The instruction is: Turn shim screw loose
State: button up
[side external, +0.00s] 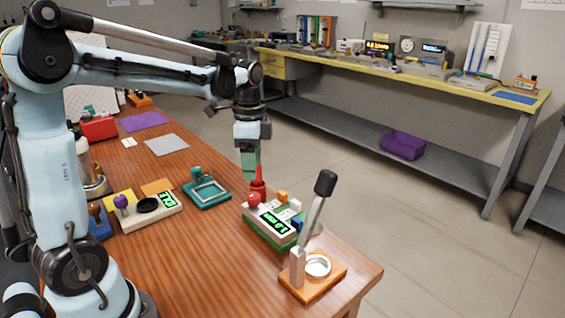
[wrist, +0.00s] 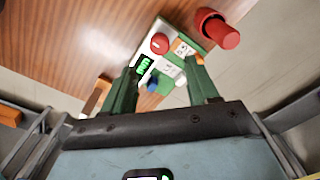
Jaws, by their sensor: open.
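The classifier (side external: 262,240) is a green and white box with a lit green display, near the table's right edge. It carries a red round knob (side external: 253,199), small orange and blue parts and pale panels. I cannot tell which part is the shim screw. My gripper (side external: 250,178) points down above the back of the classifier. In the wrist view its green fingers (wrist: 163,68) are apart, with nothing visibly held between them.
A red cylinder (wrist: 218,28) stands beside the classifier. An orange-based lever press (side external: 308,285) with a tall black-tipped handle stands at the front right. A teal tray (side external: 207,193) and a scale-like device (side external: 150,213) lie to the left.

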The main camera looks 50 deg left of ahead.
aim_at(254, 195)
notch_tip(254, 195, down, 8)
jog(key=shift+f, duration=0.1)
dwell(0.4)
jog(key=shift+c, duration=0.2)
jog(key=c, duration=1)
